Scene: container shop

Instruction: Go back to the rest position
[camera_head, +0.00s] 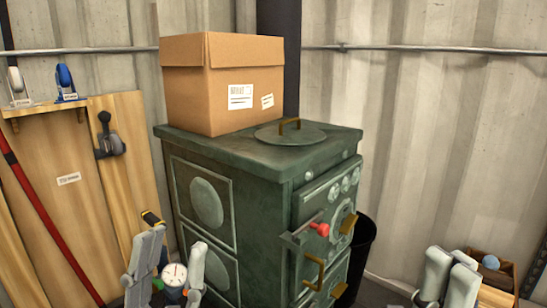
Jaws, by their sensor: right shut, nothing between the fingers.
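My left gripper (171,261) is at the bottom left, in front of the green stove. Its two grey fingers stand apart, and a white round gauge (175,274) shows between them. I cannot tell whether the fingers touch the gauge. My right gripper (451,272) is at the bottom right, with its fingers close together and empty. The lower parts of both grippers are cut off by the picture's bottom edge.
The green stove (237,160) carries a cardboard box (215,87); a red-tipped handle (320,229) juts from its front. A black bin (365,240) stands behind it. Wooden boards (60,165) lean at left. A wooden crate (495,297) sits beside my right gripper.

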